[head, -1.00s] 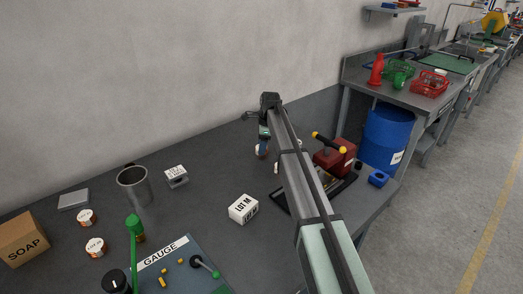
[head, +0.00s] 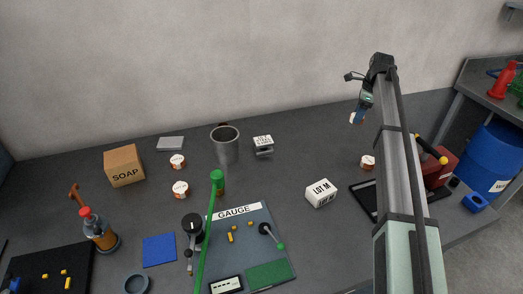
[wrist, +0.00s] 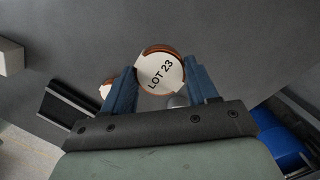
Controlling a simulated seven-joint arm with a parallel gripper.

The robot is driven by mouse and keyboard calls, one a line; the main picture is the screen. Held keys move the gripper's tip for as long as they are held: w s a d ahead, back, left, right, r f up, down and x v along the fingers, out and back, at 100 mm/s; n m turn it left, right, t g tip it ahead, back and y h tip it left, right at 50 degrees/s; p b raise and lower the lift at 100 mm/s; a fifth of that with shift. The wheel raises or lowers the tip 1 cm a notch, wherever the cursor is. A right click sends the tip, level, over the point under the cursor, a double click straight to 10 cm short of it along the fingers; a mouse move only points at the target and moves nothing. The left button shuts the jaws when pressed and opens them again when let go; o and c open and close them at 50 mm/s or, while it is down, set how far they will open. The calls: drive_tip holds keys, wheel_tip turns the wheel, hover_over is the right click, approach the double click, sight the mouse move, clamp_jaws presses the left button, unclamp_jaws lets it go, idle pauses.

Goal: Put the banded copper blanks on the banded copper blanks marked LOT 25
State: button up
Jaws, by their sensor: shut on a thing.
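My gripper (wrist: 161,80) is shut on banded copper blanks (wrist: 160,74), a round copper piece with a white top reading LOT 23. In the head view they show as a small white and copper spot (head: 354,118) at my gripper, at the back right of the bench. Similar banded copper blanks stand left of the steel cup, one set farther back (head: 178,162) and one nearer (head: 180,189). Another set (head: 367,163) stands just left of my arm, and blanks also show beside the left finger in the wrist view (wrist: 105,89). Their lot numbers are too small or hidden to read.
A steel cup (head: 225,147), a small labelled block (head: 263,145) and a white LOT M box (head: 321,193) stand mid-bench. A red machine (head: 440,174) stands right.

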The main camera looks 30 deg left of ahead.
wheel_tip(320, 180, up, 8)
drive_tip(key=shift+r, duration=0.15)
drive_tip(key=s+a+n, duration=0.2)
drive_tip(key=s+a, duration=0.6)
drive_tip(key=a, duration=0.5)
drive_tip(key=n+g, duration=0.1)
drive_tip(key=n, duration=0.5)
hover_over(179, 188)
wheel_tip(179, 188, down, 5)
drive_tip(key=shift+h, duration=0.3)
drive_tip(key=shift+w+d+f, duration=0.1)
drive_tip(key=shift+w+f, duration=0.05)
drive_tip(key=shift+f, duration=2.5)
drive_tip(key=shift+w+d+f, duration=0.1)
drive_tip(key=shift+w+f, duration=0.05)
drive_tip(key=shift+f, duration=2.45)
drive_tip(key=shift+f, duration=0.15)
